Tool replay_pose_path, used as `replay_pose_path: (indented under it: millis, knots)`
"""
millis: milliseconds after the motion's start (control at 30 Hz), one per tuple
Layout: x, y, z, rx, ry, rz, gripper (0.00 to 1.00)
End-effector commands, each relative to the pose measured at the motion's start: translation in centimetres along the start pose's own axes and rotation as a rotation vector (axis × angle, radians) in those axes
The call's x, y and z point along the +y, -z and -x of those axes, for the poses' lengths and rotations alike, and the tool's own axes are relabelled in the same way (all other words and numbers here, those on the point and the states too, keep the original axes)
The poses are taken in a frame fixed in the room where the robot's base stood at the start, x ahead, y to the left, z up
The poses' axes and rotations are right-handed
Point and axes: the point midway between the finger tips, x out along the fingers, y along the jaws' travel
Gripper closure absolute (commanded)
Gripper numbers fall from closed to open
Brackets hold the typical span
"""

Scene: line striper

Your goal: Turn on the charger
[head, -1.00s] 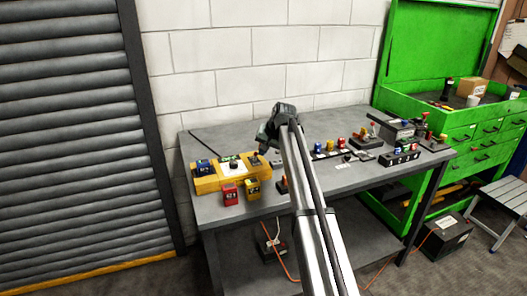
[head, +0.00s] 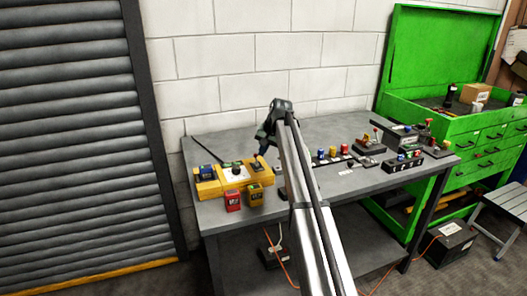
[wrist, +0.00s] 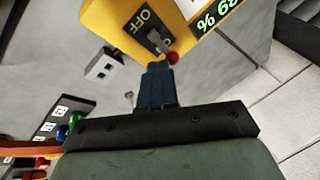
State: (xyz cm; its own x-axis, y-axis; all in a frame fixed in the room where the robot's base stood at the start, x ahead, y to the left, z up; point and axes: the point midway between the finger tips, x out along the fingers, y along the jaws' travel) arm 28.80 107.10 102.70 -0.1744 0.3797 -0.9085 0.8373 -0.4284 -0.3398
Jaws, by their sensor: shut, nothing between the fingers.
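The yellow charger (head: 208,188) sits at the left end of the workbench, with a blue battery block (head: 206,172) and a white middle part on it. At its right end is a dark switch plate (head: 256,165). In the wrist view the switch plate (wrist: 135,30) shows the word OFF and a small lever (wrist: 156,38); a second label is partly covered. A green percent display (wrist: 215,15) and a small red spot (wrist: 172,58) lie beside it. My gripper (wrist: 157,68) is shut and empty, its tips close to the lever. I cannot tell whether they touch.
Several coloured buttons and switch boxes (head: 403,162) are to the right on the grey workbench (head: 350,185). A white brick wall (head: 230,70) stands behind.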

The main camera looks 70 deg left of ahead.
Motion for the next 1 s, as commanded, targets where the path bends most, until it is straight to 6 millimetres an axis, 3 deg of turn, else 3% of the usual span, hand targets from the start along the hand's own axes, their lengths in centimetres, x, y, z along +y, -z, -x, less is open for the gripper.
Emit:
replay_pose_path:
  millis: [1000]
  knots:
    - [-0.1, 0.5, 1.9, 0.001, 0.0, -0.001, 1.0]
